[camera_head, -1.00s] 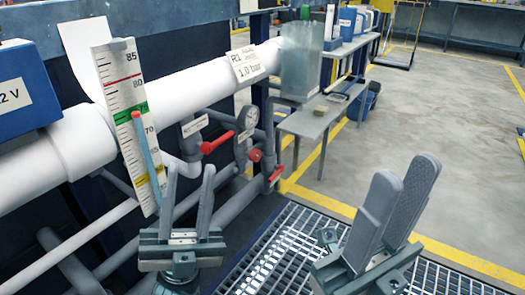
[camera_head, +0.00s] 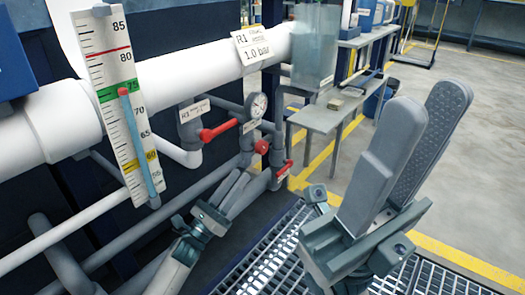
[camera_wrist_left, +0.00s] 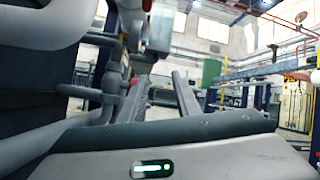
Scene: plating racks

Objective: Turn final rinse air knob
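A small round red knob (camera_head: 262,147) sits on the grey pipework below a pressure gauge (camera_head: 258,106). A white card (camera_head: 253,45) reading R1 and 1.0 bar hangs above on the white pipe. My left gripper (camera_head: 238,180) is below and left of the knob, pointing away toward the pipes, apart from the knob in the picture. In the left wrist view its two fingers (camera_wrist_left: 160,85) stand apart with nothing visible between them. My right gripper (camera_head: 428,92) is raised at the right, its fingers apart and empty.
A red lever (camera_head: 218,130) is left of the gauge; another (camera_head: 285,170) is lower right. A scale board (camera_head: 118,110) with coloured bands stands at the left. A grey bench (camera_head: 318,117) is behind. Floor grating (camera_head: 265,262) lies below.

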